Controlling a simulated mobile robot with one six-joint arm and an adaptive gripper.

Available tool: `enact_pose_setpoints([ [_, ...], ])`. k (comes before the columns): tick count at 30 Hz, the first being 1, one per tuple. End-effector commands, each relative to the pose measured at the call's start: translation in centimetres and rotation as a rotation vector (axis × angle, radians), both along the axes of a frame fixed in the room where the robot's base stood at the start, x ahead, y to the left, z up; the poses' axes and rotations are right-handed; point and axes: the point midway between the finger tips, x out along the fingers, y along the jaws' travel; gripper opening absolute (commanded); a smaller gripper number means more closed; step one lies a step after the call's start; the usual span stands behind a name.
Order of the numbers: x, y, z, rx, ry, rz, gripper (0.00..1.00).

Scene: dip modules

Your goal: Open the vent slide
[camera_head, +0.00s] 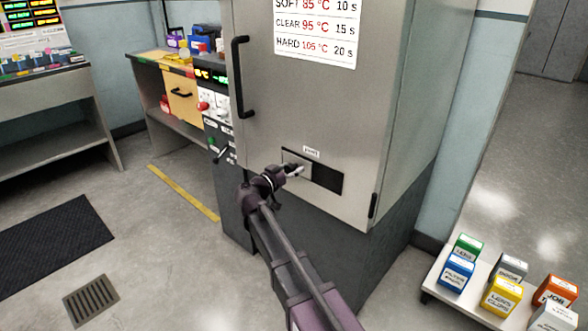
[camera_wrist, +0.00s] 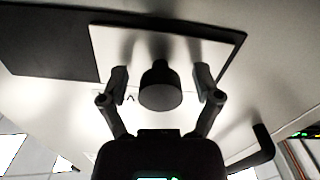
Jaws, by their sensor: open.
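The vent slide (camera_head: 289,157) is a small grey plate low on the front of the tall metal cabinet, under a small label (camera_head: 311,153). A dark opening (camera_head: 327,180) shows to its right. In the wrist view the slide plate (camera_wrist: 215,43) is pale, with the dark area (camera_wrist: 50,40) to its left. A dark round knob (camera_wrist: 160,92) stands out from the plate. My gripper (camera_head: 293,172) is at the slide and partly hides it. In the wrist view my gripper (camera_wrist: 161,82) is open, one finger on each side of the knob, with gaps visible.
The cabinet door (camera_head: 350,110) has a black vertical handle (camera_head: 241,78) at upper left. A control panel (camera_head: 214,105) and a workbench (camera_head: 150,60) are to the left. A low white shelf (camera_head: 432,283) with several coloured boxes stands at lower right. Floor at left is open.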

Motion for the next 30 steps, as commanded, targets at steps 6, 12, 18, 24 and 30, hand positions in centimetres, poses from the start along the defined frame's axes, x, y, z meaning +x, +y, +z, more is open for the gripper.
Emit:
enact_pose_setpoints([
  [6, 0.1, -0.1, 0.0, 0.000, 0.000, 0.000, 0.82],
  [12, 0.1, -0.1, 0.0, 0.000, 0.000, 0.000, 0.46],
  [18, 0.1, -0.1, 0.0, 0.000, 0.000, -0.001, 0.00],
  [24, -0.4, -0.7, 0.0, 0.000, 0.000, -0.002, 0.00],
  [30, -2.4, -3.2, 0.0, 0.000, -0.001, -0.004, 0.00],
])
